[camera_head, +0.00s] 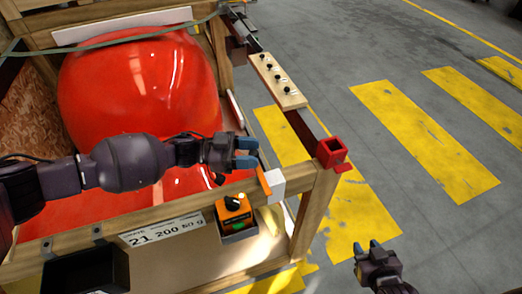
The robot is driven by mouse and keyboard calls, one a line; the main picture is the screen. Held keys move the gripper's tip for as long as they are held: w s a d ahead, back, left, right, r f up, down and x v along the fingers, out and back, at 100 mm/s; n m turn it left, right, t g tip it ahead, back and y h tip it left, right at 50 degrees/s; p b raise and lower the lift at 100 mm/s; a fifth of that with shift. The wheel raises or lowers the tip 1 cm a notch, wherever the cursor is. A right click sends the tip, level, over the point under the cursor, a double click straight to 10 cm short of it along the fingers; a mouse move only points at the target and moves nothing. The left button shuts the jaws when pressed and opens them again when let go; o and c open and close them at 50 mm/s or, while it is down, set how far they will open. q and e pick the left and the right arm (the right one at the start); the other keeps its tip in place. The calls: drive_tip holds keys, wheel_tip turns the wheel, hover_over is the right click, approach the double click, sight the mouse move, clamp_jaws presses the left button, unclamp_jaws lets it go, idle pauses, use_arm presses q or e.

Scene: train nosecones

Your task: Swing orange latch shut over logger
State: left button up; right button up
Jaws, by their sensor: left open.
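An orange latch (262,172) stands as a thin upright strip at the crate's front rail, near its right corner. A small white block (277,186) sits right beside it on the rail; it may be the logger, but I cannot tell for sure. My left gripper (247,152) reaches in from the left over the crate. Its blue fingertips are open, just behind and left of the latch; I cannot tell if they touch it. My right gripper (368,246) is low at the right, outside the crate, with its fingers apart and nothing between them.
A wooden crate (309,212) holds a large red nosecone (140,85). An orange and black box (235,216) with a light is on the crate's front, left of the latch. A knobbed board (278,80) lies along the right rail. The striped floor is clear.

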use_arm(q)
drive_tip(key=shift+s+d, duration=0.1)
drive_tip(key=shift+d, duration=1.35)
drive_tip(key=c, duration=0.9)
